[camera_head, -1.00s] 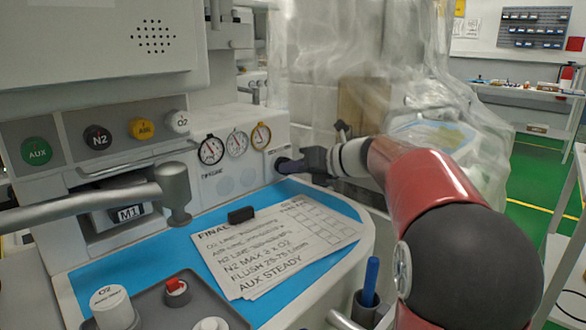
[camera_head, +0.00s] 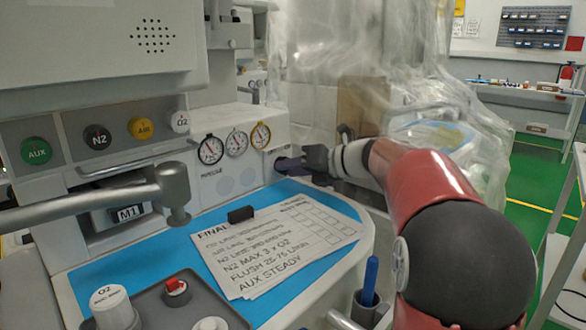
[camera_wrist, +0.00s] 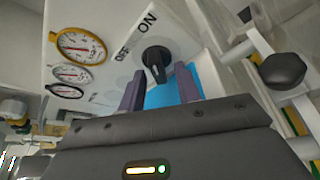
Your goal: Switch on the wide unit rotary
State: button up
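The wide unit rotary is a black knob (camera_wrist: 156,62) on the white panel, with OFF and ON lettering beside it in the wrist view. Its pointer ridge appears closer to the OFF side, though I cannot tell its exact setting. My gripper (camera_wrist: 159,74) is open, with one purple-grey finger on each side of the knob's lower part in the picture. I cannot tell whether either finger touches it. In the head view my gripper (camera_head: 292,164) is at the panel's right end and mostly hides the knob.
Three dial gauges (camera_head: 236,143) sit left of the knob. Below lies a blue mat (camera_head: 150,262) with a paper checklist (camera_head: 275,245). A rail with a grey end (camera_head: 172,190) juts out at left. A plastic-draped unit (camera_head: 440,110) stands at right.

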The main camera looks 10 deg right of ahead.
jog(key=v, duration=0.7)
jog(key=shift+s+d+r, duration=0.1)
jog(key=shift+s+d, duration=0.05)
jog(key=shift+d, duration=0.05)
jog(key=shift+s+d, duration=0.1)
dwell(0.4)
